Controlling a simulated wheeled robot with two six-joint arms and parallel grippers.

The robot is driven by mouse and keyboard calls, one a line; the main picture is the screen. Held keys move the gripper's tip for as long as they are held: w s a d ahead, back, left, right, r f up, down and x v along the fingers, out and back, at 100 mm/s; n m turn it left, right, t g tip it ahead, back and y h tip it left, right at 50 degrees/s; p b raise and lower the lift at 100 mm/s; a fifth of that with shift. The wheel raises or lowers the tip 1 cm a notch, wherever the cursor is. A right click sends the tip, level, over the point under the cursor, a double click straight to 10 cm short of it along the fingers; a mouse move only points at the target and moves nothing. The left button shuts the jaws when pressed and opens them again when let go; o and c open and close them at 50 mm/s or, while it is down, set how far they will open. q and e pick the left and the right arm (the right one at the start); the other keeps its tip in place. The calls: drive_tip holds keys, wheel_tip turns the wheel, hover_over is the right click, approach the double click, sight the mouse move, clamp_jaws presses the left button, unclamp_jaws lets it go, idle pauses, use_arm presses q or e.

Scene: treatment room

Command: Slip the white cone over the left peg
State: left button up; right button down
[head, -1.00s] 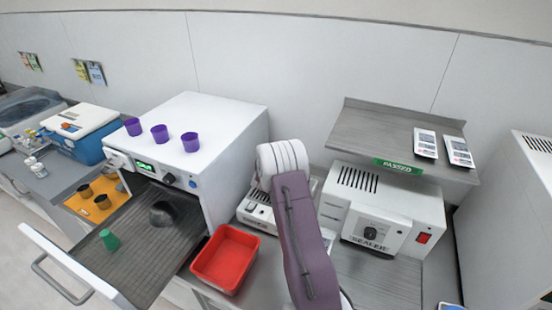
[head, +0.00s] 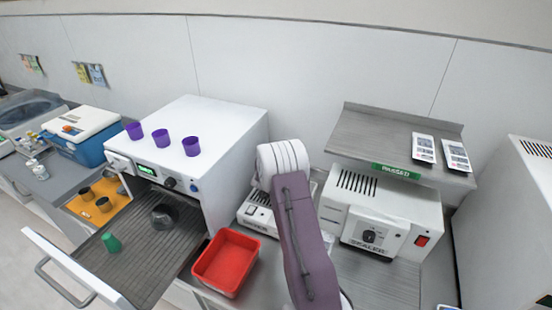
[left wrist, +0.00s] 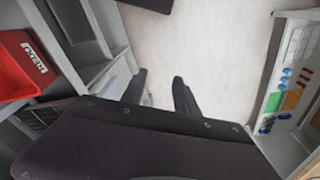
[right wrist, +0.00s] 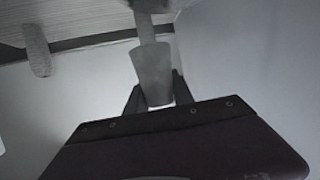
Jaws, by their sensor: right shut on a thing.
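In the right wrist view, my right gripper (right wrist: 156,92) is shut on a tapered cone (right wrist: 152,68), which looks grey in the dim light. A post (right wrist: 145,25) shows just beyond the cone's far end; I cannot tell whether they touch. A rounded peg (right wrist: 37,50) stands apart to the left, near a striped surface. In the left wrist view, my left gripper (left wrist: 162,92) is open and empty, with bare floor beyond its fingers. In the head view neither gripper can be made out, and the cone and pegs are not seen.
An open drawer (head: 152,255) holds a green cup (head: 112,243) and a dark cup (head: 164,217). A red bin (head: 225,262) stands beside it. Several purple cups stand on the white machine (head: 222,120). A sealer (head: 385,220) sits under a shelf (head: 385,140) at right.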

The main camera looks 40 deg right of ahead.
idle(0.3)
drive_tip(key=c, duration=1.4)
unclamp_jaws()
drive_tip(key=shift+o, duration=0.2)
drive_tip(key=p+v, duration=0.2)
drive_tip(key=v, duration=0.9)
